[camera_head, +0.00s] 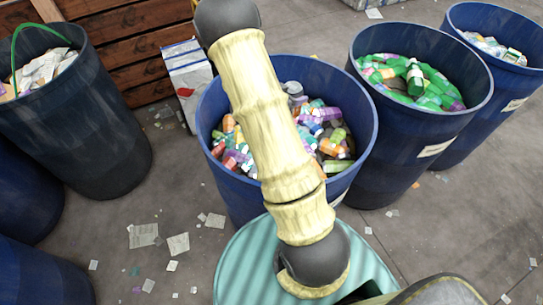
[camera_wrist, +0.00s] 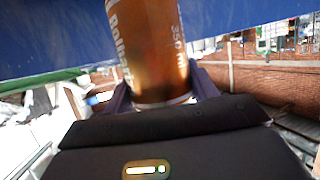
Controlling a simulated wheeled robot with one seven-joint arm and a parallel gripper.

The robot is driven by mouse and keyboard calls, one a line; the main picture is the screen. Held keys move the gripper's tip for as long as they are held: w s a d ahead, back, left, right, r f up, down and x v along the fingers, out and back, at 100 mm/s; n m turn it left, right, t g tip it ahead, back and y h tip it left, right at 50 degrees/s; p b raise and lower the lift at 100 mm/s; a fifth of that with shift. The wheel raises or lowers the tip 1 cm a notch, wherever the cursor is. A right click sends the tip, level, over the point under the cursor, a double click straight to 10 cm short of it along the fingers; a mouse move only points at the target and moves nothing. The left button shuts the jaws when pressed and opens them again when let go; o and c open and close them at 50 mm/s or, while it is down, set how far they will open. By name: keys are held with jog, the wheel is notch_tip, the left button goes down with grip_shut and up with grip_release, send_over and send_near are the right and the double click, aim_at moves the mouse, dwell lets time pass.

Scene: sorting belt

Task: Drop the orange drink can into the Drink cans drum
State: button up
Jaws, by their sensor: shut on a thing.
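An orange can (camera_wrist: 150,45) with white lettering, including "350 ml", fills the upper middle of the wrist view. My gripper (camera_wrist: 162,88) is shut on it, with dark fingers on both sides of its near end. The can's far end is cut off by the frame. In the head view my arm stretches up and out of the top, so gripper and can are not seen there. A blue drum (camera_head: 367,120) behind the arm holds many colourful small containers that look like cans. No label on it can be read.
To the right, a blue drum (camera_head: 378,150) holds green items, with another drum (camera_head: 462,125) beyond it. A drum (camera_head: 85,125) with papers stands at left. A wide blue surface (camera_wrist: 60,35) crosses the wrist view's top. Paper scraps litter the floor.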

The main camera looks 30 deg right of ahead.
jog(key=o, duration=1)
jog(key=shift+a, duration=0.1)
jog(key=b+v, duration=0.1)
jog(key=v, duration=1.6)
jog(key=shift+a, duration=0.15)
